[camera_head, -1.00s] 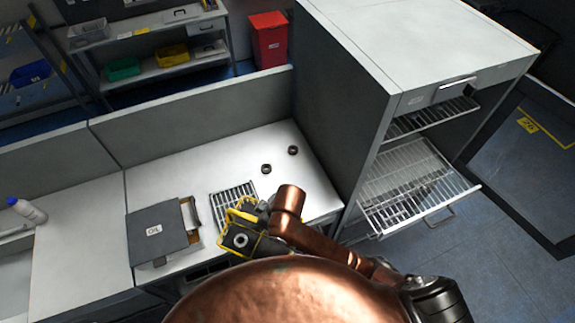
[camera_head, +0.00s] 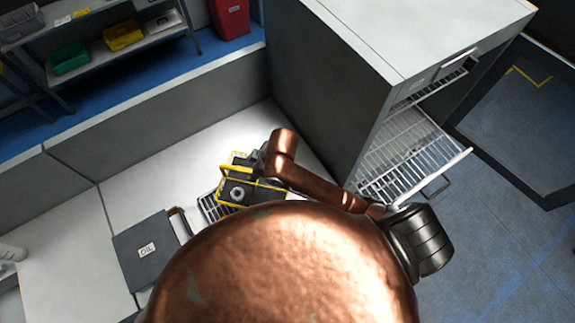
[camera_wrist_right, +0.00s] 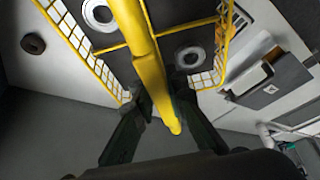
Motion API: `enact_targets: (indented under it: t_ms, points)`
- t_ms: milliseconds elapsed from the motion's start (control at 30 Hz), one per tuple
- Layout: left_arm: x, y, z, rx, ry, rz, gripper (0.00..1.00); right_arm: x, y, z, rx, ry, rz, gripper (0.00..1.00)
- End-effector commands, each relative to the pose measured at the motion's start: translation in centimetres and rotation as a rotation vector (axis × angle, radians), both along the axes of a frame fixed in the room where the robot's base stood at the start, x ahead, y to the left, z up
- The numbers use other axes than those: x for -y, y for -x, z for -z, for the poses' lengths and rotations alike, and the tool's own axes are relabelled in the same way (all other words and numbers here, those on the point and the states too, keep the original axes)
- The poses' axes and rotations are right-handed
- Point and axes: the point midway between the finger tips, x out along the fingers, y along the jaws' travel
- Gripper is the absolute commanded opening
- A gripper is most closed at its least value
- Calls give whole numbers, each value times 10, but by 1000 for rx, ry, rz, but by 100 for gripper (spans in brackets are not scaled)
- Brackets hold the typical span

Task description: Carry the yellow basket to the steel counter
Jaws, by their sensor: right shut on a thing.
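The yellow basket (camera_head: 228,170) is a wire basket with dark blocks bearing round grey discs inside. My right gripper (camera_head: 262,162) is shut on its yellow handle; the handle also shows between the fingers of the right gripper (camera_wrist_right: 158,98) in the right wrist view. The basket (camera_wrist_right: 224,40) appears over the pale steel counter (camera_head: 110,205), covering part of a metal grate. Whether it touches the counter I cannot tell. My left gripper is not in view.
A dark box marked OIL (camera_head: 140,265) lies on the counter left of the basket. A tall grey cabinet (camera_head: 320,90) with wire racks (camera_head: 400,155) stands on the right. A low wall (camera_head: 150,115) runs behind the counter. A dark round piece (camera_wrist_right: 33,43) lies on the counter.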

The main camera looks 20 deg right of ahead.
Motion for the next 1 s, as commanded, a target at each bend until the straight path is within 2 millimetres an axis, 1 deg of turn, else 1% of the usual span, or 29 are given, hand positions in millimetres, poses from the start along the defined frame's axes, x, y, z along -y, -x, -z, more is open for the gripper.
enact_targets:
  t_ms: [33,100,300,500,800,1000]
  points:
    - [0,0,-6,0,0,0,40,13,-2,-3,2,0,5,0]
    - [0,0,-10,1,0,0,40,30,-4,-3,1,1,5,0]
    - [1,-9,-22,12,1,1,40,75,-11,-3,1,1,3,0]
    - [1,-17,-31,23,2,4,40,108,-16,-3,2,-1,-1,0]
    - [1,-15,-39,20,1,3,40,141,-20,-2,3,-1,-1,0]
    - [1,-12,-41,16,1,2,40,138,-20,23,1,-3,-2,0]
